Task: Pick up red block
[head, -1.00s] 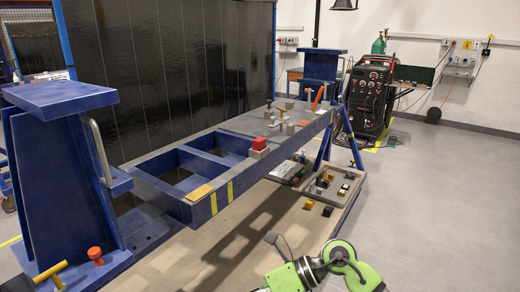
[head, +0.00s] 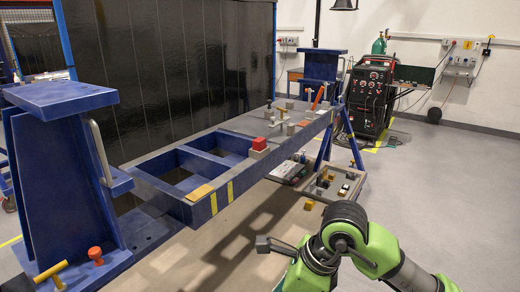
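The red block (head: 259,143) sits on top of a grey block (head: 259,154) at the near edge of the blue jig frame, where the grey plate begins. My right arm comes in from the bottom right, with green and dark grey links. The small dark grey end that appears to be my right gripper (head: 264,243) is below and well apart from the red block, in front of the frame. Its fingers are too small to tell whether they are open. My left gripper is not in view.
The blue jig frame (head: 222,200) spans between two blue stands. Several clamps and grey blocks stand on its far part. An orange-red knob (head: 95,252) is at the lower left.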

